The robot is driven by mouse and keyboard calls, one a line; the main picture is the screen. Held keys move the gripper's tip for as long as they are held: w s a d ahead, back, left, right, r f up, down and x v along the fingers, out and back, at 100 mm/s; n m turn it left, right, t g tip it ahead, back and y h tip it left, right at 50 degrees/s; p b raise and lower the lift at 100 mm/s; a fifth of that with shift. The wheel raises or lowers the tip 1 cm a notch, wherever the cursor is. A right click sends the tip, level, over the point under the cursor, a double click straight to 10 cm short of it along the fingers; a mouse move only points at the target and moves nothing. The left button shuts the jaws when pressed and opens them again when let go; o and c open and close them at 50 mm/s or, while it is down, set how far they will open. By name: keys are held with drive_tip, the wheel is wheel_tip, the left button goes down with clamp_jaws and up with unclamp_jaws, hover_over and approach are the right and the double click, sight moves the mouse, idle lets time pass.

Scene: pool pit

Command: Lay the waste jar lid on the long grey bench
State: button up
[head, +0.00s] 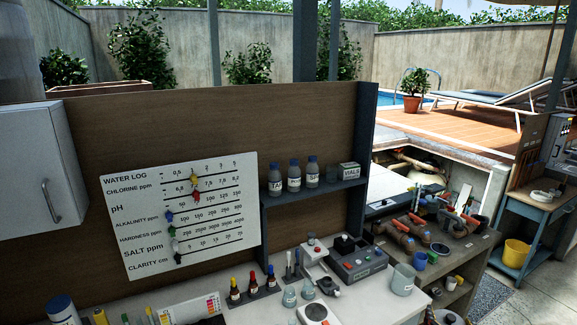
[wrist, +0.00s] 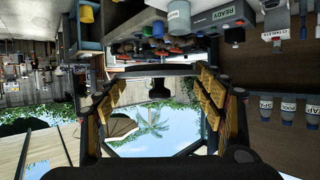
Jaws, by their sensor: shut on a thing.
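My gripper (wrist: 155,82) shows only in the wrist view, which is upside down. Its two fingers with yellow pads stand wide apart, with a thin dark disc seen edge-on between their tips. This appears to be the waste jar lid (wrist: 135,71), with a dark knob (wrist: 160,87) on it. The lid is held in the air. The long pale grey bench (head: 352,306) runs along the bottom of the head view. A grey jar (head: 403,280), apparently the waste jar, stands uncovered near its right end; it also shows in the wrist view (wrist: 178,17).
A tester (head: 355,262), a small scale (head: 316,312), dropper bottles (head: 250,286) and beakers (head: 290,297) crowd the bench. A shelf with bottles (head: 294,177) is above. A brown-topped stand with pipes (head: 440,250) is at right. Bare bench shows around the scale and jar.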

drive_tip(key=w+a+f+n+y+b, duration=0.1)
drive_tip(key=a+f+b, duration=0.3)
drive_tip(key=a+f, duration=1)
drive_tip(key=w+a+f+n+t+y+b, duration=0.1)
drive_tip(key=w+a+f+n+y+b, duration=0.1)
drive_tip(key=a+f, duration=1.2)
drive_tip(key=n+y+b, duration=0.1)
drive_tip(key=y+b, duration=0.1)
drive_tip(key=shift+f+n+y, duration=0.15)
drive_tip(key=shift+n+y, duration=0.15)
drive_tip(key=shift+n, duration=0.1)
